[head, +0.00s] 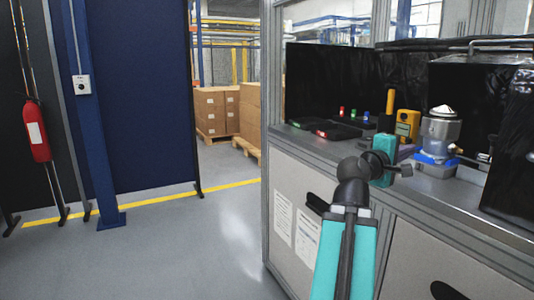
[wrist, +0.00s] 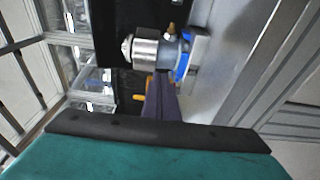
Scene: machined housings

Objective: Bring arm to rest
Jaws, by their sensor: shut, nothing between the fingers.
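My teal arm reaches up from the bottom of the head view toward the workbench (head: 458,188). My gripper (head: 406,151) is mostly hidden behind my wrist there, with only a purple-grey bit showing. In the wrist view, the purple-grey fingers of my gripper (wrist: 162,82) are shut with nothing between them. A silver machined housing (head: 440,133) stands upright on a blue base (head: 436,160) on the bench, to the right of my gripper. The housing also shows in the wrist view (wrist: 148,53), beyond the fingertips; I cannot tell the exact gap.
A yellow device (head: 407,125) stands on the bench behind my wrist. Black trays (head: 331,131) with small coloured parts lie further left. A black box (head: 512,150) bounds the right. The floor (head: 180,240) left of the bench is clear.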

